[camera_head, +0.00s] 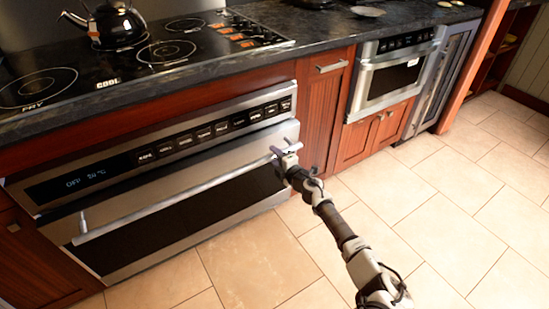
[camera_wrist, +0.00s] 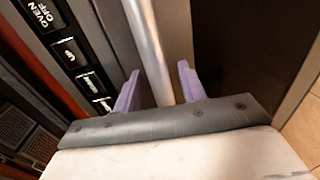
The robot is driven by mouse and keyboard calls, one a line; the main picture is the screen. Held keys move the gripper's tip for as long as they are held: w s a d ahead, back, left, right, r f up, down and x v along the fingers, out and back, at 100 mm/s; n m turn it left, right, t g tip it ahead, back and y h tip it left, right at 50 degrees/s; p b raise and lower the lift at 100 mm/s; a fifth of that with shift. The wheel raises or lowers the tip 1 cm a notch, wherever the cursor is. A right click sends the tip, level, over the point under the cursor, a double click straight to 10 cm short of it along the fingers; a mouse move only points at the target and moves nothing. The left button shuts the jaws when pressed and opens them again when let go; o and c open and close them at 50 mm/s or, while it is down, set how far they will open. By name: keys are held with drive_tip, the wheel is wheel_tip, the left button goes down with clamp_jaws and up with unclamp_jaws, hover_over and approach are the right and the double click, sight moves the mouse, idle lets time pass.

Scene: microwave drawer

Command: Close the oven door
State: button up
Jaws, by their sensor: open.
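The oven (camera_head: 150,175) is a wide stainless-steel unit under the cooktop, with a black control strip along its top. Its door (camera_head: 190,208) has a dark window and a long bar handle (camera_head: 180,198). The door looks nearly upright; I cannot tell how wide any gap at its top is. My gripper (camera_head: 283,152) is at the right end of the handle. In the wrist view, my gripper (camera_wrist: 158,86) is open, with its two pale purple fingers on either side of the handle bar (camera_wrist: 148,45). I cannot tell whether either finger touches the bar.
A dark countertop (camera_head: 230,62) with a black cooktop (camera_head: 130,55) and a kettle (camera_head: 115,25) runs above the oven. A red wooden cabinet (camera_head: 322,110) and a microwave drawer (camera_head: 390,78) stand to the right. The tiled floor (camera_head: 420,215) in front is clear.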

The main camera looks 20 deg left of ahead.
drive_tip(key=shift+w+a, duration=0.3)
drive_tip(key=shift+a, duration=0.1)
clamp_jaws()
